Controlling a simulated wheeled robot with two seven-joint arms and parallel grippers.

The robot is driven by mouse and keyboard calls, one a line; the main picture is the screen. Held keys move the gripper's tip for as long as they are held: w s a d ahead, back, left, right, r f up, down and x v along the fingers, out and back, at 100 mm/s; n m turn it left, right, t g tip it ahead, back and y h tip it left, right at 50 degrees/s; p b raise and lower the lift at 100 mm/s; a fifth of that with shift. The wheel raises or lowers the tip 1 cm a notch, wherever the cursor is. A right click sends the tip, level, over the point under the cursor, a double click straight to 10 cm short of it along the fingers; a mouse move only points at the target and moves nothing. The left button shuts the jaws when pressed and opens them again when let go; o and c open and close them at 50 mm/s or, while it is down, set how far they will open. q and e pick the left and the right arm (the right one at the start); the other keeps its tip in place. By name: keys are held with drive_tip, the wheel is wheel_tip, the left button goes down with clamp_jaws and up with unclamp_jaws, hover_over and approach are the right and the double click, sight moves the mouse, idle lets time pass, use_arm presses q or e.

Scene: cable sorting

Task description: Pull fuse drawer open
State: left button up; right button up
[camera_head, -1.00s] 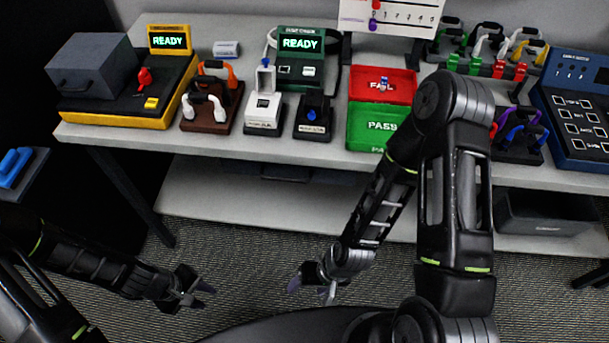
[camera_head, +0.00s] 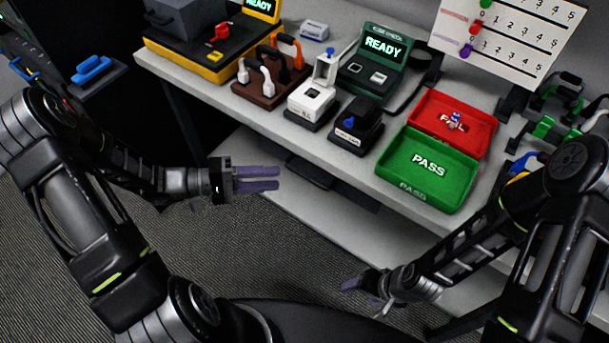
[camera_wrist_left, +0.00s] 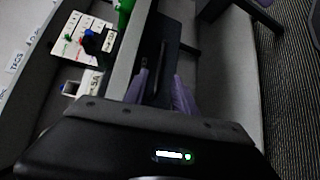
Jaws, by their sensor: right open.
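A dark drawer (camera_head: 352,192), likely the fuse drawer, hangs under the table's front edge. Its handle (camera_head: 310,172) faces me and the drawer looks shut. My left gripper (camera_head: 278,178) is open, its two purple fingers apart and pointing right, just left of the handle and not visibly touching it. In the left wrist view the gripper (camera_wrist_left: 160,92) has its fingers on either side of a dark panel with a thin upright bar (camera_wrist_left: 160,60). My right gripper (camera_head: 362,291) is open and empty, low in front of the table, away from the drawer.
The table (camera_head: 225,105) carries a green fuse checker (camera_head: 378,62), white and black fuse holders, a red FAIL tray (camera_head: 480,130) and a green PASS tray (camera_head: 400,160). A lower shelf (camera_head: 290,205) lies beneath. The floor in front is clear.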

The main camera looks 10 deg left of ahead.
sight(304, 177)
use_arm(q)
drive_tip(key=shift+d, duration=0.25)
drive_tip(key=p+x, duration=0.1)
drive_tip(key=x, duration=0.6)
drive_tip(key=shift+d, duration=0.2)
drive_tip(key=shift+w+f, duration=0.1)
clamp_jaws()
idle(1.2)
